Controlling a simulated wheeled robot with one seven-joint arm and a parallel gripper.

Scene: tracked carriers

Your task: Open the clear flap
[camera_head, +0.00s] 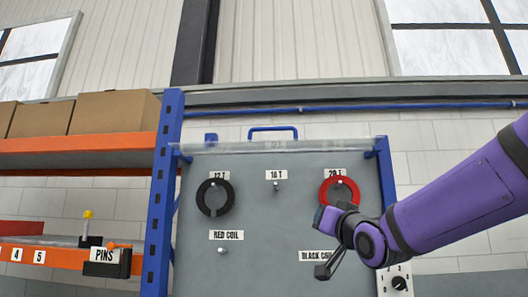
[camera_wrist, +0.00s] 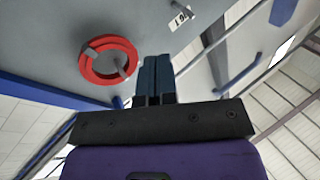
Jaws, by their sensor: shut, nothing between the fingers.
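The clear flap (camera_head: 285,146) shows in the head view as a narrow translucent strip along the top of the grey board (camera_head: 245,200), between two blue side brackets. I see it nearly edge-on, so its exact angle is hard to tell. In the wrist view, a pale translucent band (camera_wrist: 215,40) crosses the upper right. My gripper (camera_head: 322,217) is in front of the board's right half, below the flap and just under the red ring. Its dark blue fingers (camera_wrist: 155,75) are together and empty in the wrist view. I see no contact with the flap.
A black ring (camera_head: 215,197) and a red ring (camera_head: 339,190) hang on pegs; the red one also shows in the wrist view (camera_wrist: 108,60). A blue handle (camera_head: 273,130) stands above the board. An orange-and-blue rack (camera_head: 170,150) with cartons stands left. A dial (camera_head: 398,282) is lower right.

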